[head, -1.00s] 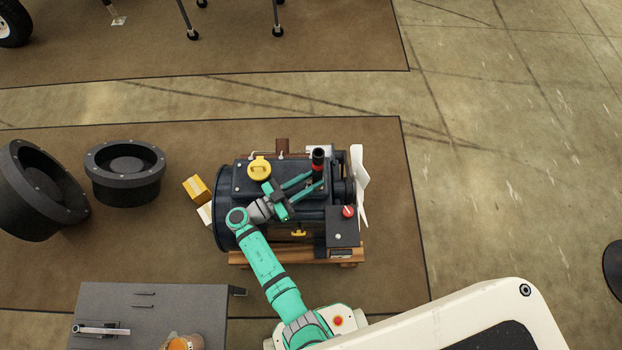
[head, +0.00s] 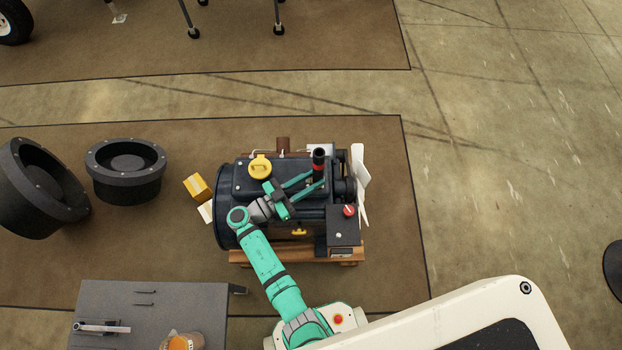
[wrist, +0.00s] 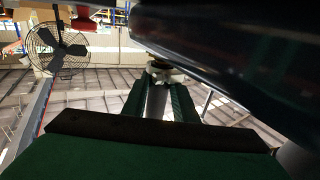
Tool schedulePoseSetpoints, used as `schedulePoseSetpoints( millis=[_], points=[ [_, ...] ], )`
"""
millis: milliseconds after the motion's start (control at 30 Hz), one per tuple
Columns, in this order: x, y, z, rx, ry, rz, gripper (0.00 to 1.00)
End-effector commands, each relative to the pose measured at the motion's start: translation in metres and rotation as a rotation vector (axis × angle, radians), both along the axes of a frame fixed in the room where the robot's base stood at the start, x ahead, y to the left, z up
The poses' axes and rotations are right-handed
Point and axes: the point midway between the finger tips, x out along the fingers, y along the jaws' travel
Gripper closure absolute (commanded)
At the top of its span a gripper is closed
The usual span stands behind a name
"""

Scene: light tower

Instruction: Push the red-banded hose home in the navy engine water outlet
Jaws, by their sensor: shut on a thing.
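The navy engine (head: 232,205) sits on a wooden pallet in the middle of the head view. A black hose (head: 319,155) with a red band (head: 318,168) stands upright at the engine's right end, near the fan. My gripper (head: 320,178) reaches across the engine from the left, its two green fingers shut on the hose around the red band. The water outlet under the hose is hidden, so how deep the hose sits cannot be told. In the wrist view the green fingers (wrist: 158,95) show below a large dark curved shape; the hose is not clear there.
A yellow cap (head: 260,166) is on the engine's top, left of my fingers. A white fan (head: 360,185) stands at its right end, and a red knob (head: 349,211) is on a dark box in front. A grey table (head: 190,300) is at the lower left.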

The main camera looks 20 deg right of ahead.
Motion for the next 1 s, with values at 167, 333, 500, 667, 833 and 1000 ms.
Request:
schedulePoseSetpoints(
  millis=[167,333,500,667,833,1000],
  points=[
    [-0.001,0.000,-0.005,0.004,0.008,0.001,1.00],
    [-0.002,0.000,-0.005,0.005,0.010,0.001,1.00],
    [-0.002,0.001,-0.001,0.005,0.010,0.002,1.00],
    [-0.001,0.001,0.006,0.003,0.007,0.002,1.00],
    [-0.001,0.001,0.013,0.002,0.004,0.002,1.00],
    [0.000,0.001,0.019,0.001,0.002,0.002,1.00]
  ],
)
